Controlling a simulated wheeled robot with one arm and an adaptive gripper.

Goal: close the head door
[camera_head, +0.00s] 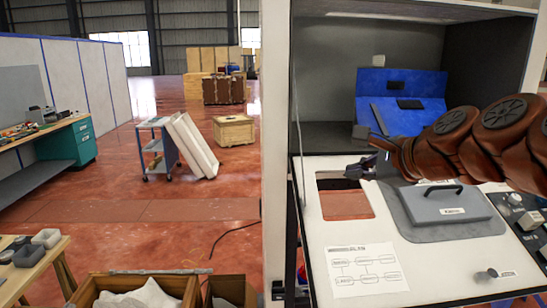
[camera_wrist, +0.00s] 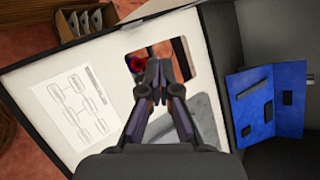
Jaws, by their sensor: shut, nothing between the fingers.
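A blue unit (camera_head: 400,112) stands at the back of the white worktop, with an upright blue panel and a lower blue part leaning in front. It also shows at the right in the wrist view (camera_wrist: 250,112). I cannot tell for sure which part is the head door. My gripper (camera_head: 360,168) is above the worktop, in front of and left of the blue unit, apart from it. In the wrist view my gripper (camera_wrist: 159,68) has its fingers together and empty, over the edge of a rectangular opening. My arm hides the unit's lower right side.
The worktop (camera_head: 315,235) has a rectangular opening (camera_head: 345,205), a grey lid with a black handle (camera_head: 447,206), a paper diagram (camera_head: 358,270) and a small knob (camera_head: 488,274). Grey cabinet walls enclose the back. A white post (camera_head: 276,150) stands at left.

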